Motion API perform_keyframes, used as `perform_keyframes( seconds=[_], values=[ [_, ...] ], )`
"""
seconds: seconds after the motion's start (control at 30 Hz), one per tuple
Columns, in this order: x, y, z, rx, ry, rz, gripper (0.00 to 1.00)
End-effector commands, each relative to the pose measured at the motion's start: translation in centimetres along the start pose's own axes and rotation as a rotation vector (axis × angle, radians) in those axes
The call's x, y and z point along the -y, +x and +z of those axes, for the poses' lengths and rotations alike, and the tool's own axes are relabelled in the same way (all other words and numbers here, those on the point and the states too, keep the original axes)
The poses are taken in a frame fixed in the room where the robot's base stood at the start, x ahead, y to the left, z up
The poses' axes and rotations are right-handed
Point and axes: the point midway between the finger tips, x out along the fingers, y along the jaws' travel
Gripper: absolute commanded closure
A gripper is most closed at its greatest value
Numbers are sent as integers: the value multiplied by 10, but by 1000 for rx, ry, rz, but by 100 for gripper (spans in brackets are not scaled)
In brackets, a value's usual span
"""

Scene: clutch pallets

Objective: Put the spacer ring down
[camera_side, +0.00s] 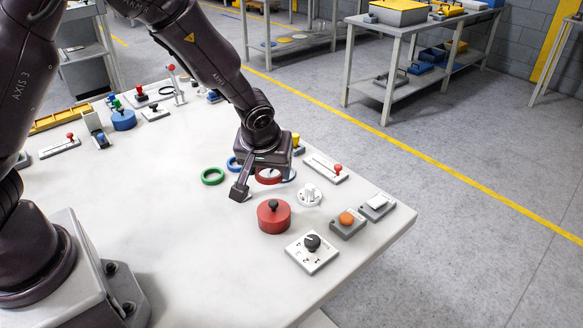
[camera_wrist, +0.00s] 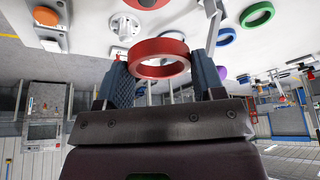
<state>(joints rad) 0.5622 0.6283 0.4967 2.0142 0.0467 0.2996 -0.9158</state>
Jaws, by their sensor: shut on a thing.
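My gripper (camera_side: 262,172) is low over the white table, pointing down, with its fingers closed around a red spacer ring (camera_side: 268,181). In the wrist view the red ring (camera_wrist: 160,71) sits between the two blue-padded fingers of my gripper (camera_wrist: 163,80), its hole open. I cannot tell whether the ring touches the table. A green ring (camera_side: 212,182) lies flat to the left of my gripper; it also shows in the wrist view (camera_wrist: 257,23). A blue ring (camera_side: 231,163) lies just behind my gripper, partly hidden in the side view.
A red cylinder with a black knob (camera_side: 273,220) stands close in front. A white dial (camera_side: 309,196), a red-knobbed slider (camera_side: 325,169), an orange button box (camera_side: 347,227), a rocker switch (camera_side: 376,208) and a rotary switch (camera_side: 311,256) stand to the right. The table's left middle is clear.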

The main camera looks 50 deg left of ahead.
Motion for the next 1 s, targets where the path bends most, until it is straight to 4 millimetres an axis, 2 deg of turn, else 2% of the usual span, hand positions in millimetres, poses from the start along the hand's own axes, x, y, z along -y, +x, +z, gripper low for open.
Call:
perform_keyframes(
  seconds=[0.1, 0.33, 0.63, 0.8, 1.0],
  values=[
    [10, -12, 9, 0, 1, 2, 60],
    [20, -20, 15, 1, 78, 35, 60],
    [17, -30, 38, -1, 483, 209, 60],
    [21, -45, 39, -3, 646, 275, 60],
    [33, -68, 26, -6, 691, 289, 60]
  ],
)
